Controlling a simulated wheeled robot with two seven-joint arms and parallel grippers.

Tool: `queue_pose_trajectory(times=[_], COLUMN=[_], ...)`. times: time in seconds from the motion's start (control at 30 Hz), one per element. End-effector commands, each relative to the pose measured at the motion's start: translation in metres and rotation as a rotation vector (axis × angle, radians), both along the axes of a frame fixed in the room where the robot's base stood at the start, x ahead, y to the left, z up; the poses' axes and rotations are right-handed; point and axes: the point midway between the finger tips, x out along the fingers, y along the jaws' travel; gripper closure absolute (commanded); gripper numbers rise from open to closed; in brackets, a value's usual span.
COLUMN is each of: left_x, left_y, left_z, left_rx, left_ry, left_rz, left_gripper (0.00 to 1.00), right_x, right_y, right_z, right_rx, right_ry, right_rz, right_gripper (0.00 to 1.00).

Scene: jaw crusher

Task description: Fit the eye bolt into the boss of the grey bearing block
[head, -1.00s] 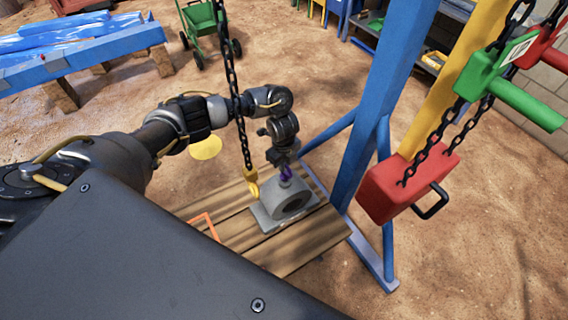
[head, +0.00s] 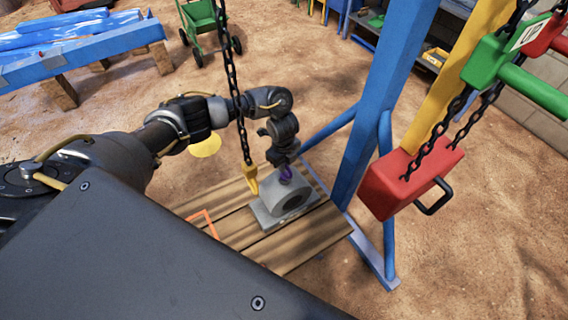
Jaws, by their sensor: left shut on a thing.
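The grey bearing block (head: 292,209) stands on a wooden pallet, its round bore facing the front right. My left gripper (head: 285,168) points down over the top of the block and is shut on the purple eye bolt (head: 286,175). The eye bolt is at the top of the block, where the boss is. The gripper hides part of it, and I cannot tell whether its shank is inside the boss. My right gripper is not in view.
A chain with a yellow hook (head: 251,182) hangs just left of the block. The wooden pallet (head: 300,248) bears an orange outline (head: 204,219). A blue post (head: 380,100) and a red hoist block (head: 408,183) stand to the right. Sandy ground lies around.

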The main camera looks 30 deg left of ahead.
Motion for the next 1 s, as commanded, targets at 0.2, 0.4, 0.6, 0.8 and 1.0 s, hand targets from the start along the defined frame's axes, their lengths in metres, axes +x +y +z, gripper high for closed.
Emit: queue_pose_trajectory(times=[0.2, 0.4, 0.6, 0.8, 1.0], left_x=[0.0, 0.0, 0.001, 0.001, -0.001], left_y=[0.0, 0.0, 0.0, 0.001, 0.002], left_z=[0.0, 0.0, 0.01, 0.052, 0.087], left_rx=[0.0, 0.0, -0.002, 0.001, 0.002], left_ry=[0.0, 0.0, -0.002, -0.007, -0.004], left_rz=[0.0, 0.0, -0.001, -0.004, -0.003], left_gripper=[0.65, 0.64, 0.64, 0.64, 0.64], right_x=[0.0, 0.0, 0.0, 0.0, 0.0], right_y=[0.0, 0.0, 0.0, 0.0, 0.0], right_z=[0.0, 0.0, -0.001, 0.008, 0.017], right_rx=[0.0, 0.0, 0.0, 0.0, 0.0], right_ry=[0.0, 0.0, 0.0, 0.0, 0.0], right_rz=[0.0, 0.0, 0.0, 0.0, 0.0], right_gripper=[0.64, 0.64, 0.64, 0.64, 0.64])
